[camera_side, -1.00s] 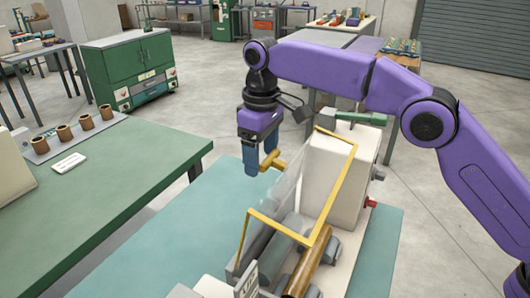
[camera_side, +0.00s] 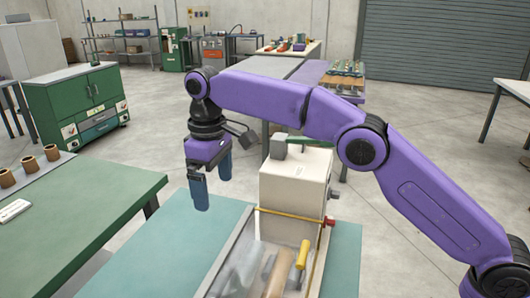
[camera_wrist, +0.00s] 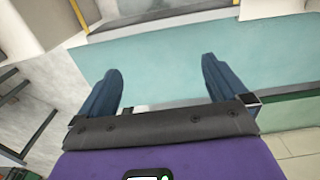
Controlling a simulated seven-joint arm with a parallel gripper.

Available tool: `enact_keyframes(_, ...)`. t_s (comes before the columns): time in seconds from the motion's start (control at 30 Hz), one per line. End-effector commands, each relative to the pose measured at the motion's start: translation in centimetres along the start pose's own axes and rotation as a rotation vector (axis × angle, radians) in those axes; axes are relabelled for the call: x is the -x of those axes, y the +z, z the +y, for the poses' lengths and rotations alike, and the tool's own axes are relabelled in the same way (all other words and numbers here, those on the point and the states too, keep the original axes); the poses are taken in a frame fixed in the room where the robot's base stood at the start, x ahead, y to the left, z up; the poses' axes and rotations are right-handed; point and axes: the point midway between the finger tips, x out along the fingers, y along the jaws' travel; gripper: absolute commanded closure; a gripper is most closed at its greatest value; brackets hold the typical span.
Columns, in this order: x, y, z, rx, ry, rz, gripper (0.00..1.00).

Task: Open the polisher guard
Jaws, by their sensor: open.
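The polisher guard (camera_side: 240,262) is a clear, hazy panel within a yellow frame, at the bottom middle of the side view. It appears lowered over the rollers, and a brown roller (camera_side: 278,275) shows beneath it. Its yellow handle (camera_side: 302,253) stands up near the right side. My gripper (camera_side: 212,184) points down, open and empty, above the teal bench to the left of the white housing. It is apart from the handle and up and left of it. In the wrist view my gripper (camera_wrist: 160,82) has nothing between its blue fingers.
The white housing (camera_side: 292,195) stands behind the guard, with a red knob on its right side. The teal bench (camera_side: 165,250) is clear to the left. A green table (camera_side: 75,205) with brown cups is further left. A green cabinet (camera_side: 80,105) stands behind.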

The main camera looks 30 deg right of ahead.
Motion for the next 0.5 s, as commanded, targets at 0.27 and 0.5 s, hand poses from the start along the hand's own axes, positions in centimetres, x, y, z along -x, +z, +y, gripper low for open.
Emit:
enact_keyframes(0.27, 1.7, 0.2, -0.1, 0.0, -0.001, -0.001, 0.0)
enact_keyframes(0.5, 3.4, 1.6, -0.2, 0.001, -0.001, -0.001, 0.0)
